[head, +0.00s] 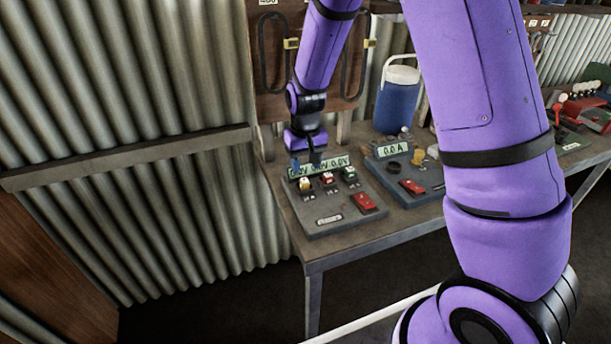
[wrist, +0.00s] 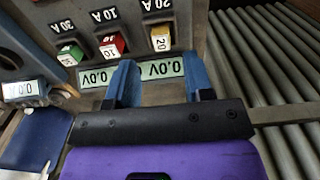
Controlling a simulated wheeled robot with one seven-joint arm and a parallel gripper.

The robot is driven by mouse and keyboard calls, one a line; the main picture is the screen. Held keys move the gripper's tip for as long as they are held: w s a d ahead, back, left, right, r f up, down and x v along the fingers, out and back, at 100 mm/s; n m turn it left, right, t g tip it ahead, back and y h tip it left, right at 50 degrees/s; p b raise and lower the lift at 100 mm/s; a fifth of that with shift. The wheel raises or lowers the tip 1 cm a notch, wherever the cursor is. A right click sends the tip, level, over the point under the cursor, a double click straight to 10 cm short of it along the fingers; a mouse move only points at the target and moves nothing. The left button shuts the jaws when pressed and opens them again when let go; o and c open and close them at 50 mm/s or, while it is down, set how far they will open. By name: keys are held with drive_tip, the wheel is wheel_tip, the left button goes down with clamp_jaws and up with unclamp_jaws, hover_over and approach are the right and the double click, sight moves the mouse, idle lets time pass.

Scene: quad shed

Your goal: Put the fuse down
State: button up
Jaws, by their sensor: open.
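Three fuses sit in a row on the grey sloped panel (head: 290,212): yellow (head: 305,184), red (head: 327,178) and green (head: 350,174). In the wrist view the yellow fuse (wrist: 160,39), marked 20, is by the 20 A label, the red fuse (wrist: 111,46) by 10 A and the green fuse (wrist: 69,54) by 30 A. My gripper (head: 306,162) is over the panel's back edge, by the voltage displays. In the wrist view its blue fingers (wrist: 160,82) are apart with nothing between them, next to the yellow fuse. The fingers partly cover the displays, which read 0.0V.
The panel has a red switch (head: 366,202) and stands on a grey bench (head: 400,226). To its right is a second panel with a 0.0 A display (head: 393,150). A blue jug (head: 398,105) stands behind. A corrugated wall (head: 190,210) is on the left.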

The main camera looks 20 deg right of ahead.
wheel_tip(320, 180, up, 6)
wheel_tip(320, 180, up, 10)
drive_tip(key=t, duration=0.1)
hover_over(306, 181)
drive_tip(key=s+d, duration=0.2)
drive_tip(key=s, duration=0.3)
drive_tip(key=s+d+r+t, duration=0.2)
drive_tip(key=s+r, duration=0.4)
drive_tip(key=s, duration=0.6)
drive_tip(key=s+d+r+t, duration=0.2)
drive_tip(key=s+r, duration=0.4)
drive_tip(key=s, duration=0.5)
drive_tip(key=shift+s+d, duration=0.35)
drive_tip(key=shift+r, duration=0.1)
drive_tip(key=shift+c, duration=0.4)
drive_tip(key=shift+d, duration=0.1)
